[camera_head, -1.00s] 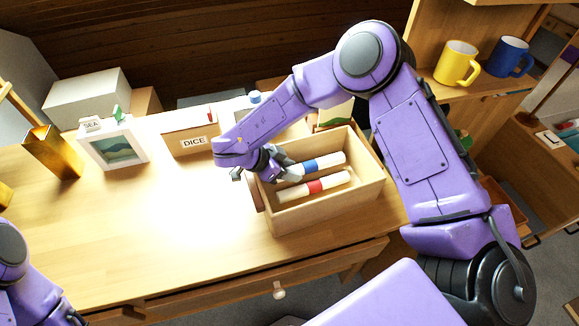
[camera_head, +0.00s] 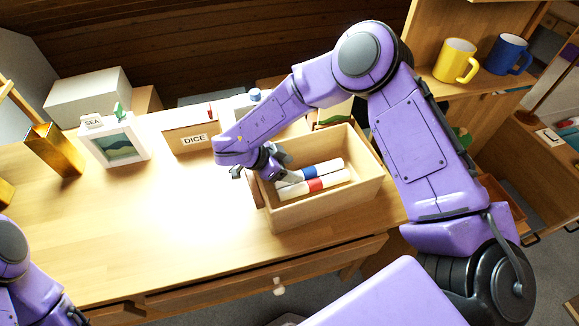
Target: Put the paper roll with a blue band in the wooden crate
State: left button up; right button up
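The paper roll with a blue band (camera_head: 310,172) lies inside the wooden crate (camera_head: 325,212), beside and roughly parallel to a paper roll with a red band (camera_head: 314,186). My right gripper (camera_head: 278,172) reaches over the crate's left wall, at the left end of the blue-banded roll. Its fingers appear parted, and the roll sits low beneath them; the finger tips and the roll's end partly overlap in view. My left arm shows at the lower left corner, and its fingers are outside the picture.
A box marked DICE (camera_head: 191,138), a framed picture (camera_head: 115,147) and a gold vase (camera_head: 53,150) stand along the back of the desk. A yellow mug (camera_head: 455,60) and a blue mug (camera_head: 508,54) stand on the right shelf. The desk left of the crate is clear.

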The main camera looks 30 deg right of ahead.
jog(key=shift+s+f, duration=0.35)
jog(key=shift+f, duration=0.05)
jog(key=shift+w+r, duration=0.1)
jog(key=shift+r, duration=0.25)
jog(key=b+v, duration=0.1)
jog(key=v, duration=1.1)
jog(key=shift+w+r, duration=0.3)
jog(key=shift+w, duration=0.1)
jog(key=shift+d+r, duration=0.1)
